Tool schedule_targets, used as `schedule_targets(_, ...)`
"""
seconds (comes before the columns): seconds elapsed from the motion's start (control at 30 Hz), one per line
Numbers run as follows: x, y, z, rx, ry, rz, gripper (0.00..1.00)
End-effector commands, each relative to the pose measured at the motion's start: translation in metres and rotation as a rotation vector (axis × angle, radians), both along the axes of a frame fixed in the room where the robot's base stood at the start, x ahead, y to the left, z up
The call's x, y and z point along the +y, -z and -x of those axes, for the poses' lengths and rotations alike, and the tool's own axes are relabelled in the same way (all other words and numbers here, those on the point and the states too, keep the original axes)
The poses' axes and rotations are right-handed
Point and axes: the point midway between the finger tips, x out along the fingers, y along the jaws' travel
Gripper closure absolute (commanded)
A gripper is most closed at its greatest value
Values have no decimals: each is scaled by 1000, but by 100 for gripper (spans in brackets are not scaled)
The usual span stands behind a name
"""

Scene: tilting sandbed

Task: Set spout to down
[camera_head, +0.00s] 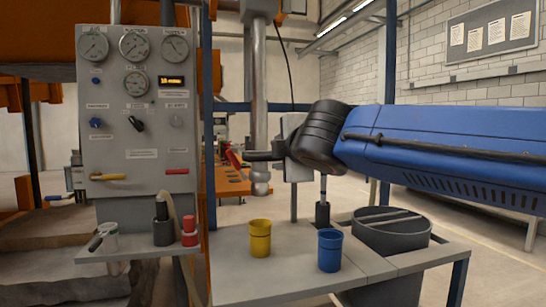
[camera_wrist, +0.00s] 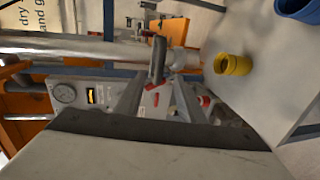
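A shiny vertical metal pipe (camera_head: 260,90) hangs in the middle of the head view and ends in a ringed fitting (camera_head: 261,183) above the table. In the wrist view the pipe (camera_wrist: 80,47) runs sideways. A short grey cylindrical piece (camera_wrist: 158,60) sticks out beside it, perhaps the spout, though I cannot tell for sure. My gripper (camera_head: 250,156) reaches in from the right at the height of the pipe's lower part. In the wrist view its fingers (camera_wrist: 160,98) stand apart with the grey piece near their tips. I cannot tell whether they touch it.
A yellow cup (camera_head: 260,238) and a blue cup (camera_head: 330,250) stand on the grey table (camera_head: 230,280) below. A round dark grey tub (camera_head: 391,238) is at the right. A gauge panel (camera_head: 140,110) with knobs and handles stands left of the pipe.

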Motion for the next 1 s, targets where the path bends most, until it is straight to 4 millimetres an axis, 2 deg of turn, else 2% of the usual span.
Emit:
schedule_targets(0.1,-5,-5,19,-2,-3,-1,64)
schedule_targets(0.3,-10,-9,38,-1,-1,0,64)
schedule_targets(0.77,-14,-8,42,4,4,-2,64)
schedule_targets(0.87,-27,3,41,33,32,-25,64)
schedule_targets(0.97,-58,29,42,102,103,-80,64)
schedule_targets(1.0,-73,43,43,139,142,-111,64)
